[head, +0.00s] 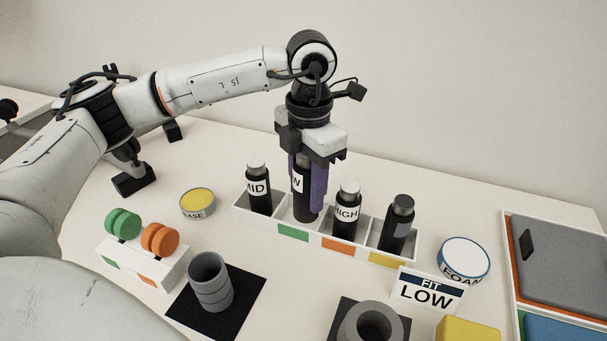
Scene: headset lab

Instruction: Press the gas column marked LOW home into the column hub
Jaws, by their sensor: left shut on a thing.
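My left gripper (307,180) points down over the white rack (265,229) and is shut on a black gas column (304,207). Its white label shows only a "W"; purple fingers cover the rest. The column stands upright in the rack's second compartment from the left; I cannot tell whether its foot touches the floor. A dark grey ring-shaped part (352,329) on a black mat is cut off by the bottom edge. A grey hollow cylinder (212,293) stands on another black mat at the front left. I cannot tell which is the hub. My right gripper is out of view.
The rack also holds columns marked MID (258,190) and HIGH (346,212), and a dark one (398,226). A "FIT LOW" sign (427,290) stands in front. Round tins (198,204) and (464,259) flank the rack. Trays (560,255) lie right.

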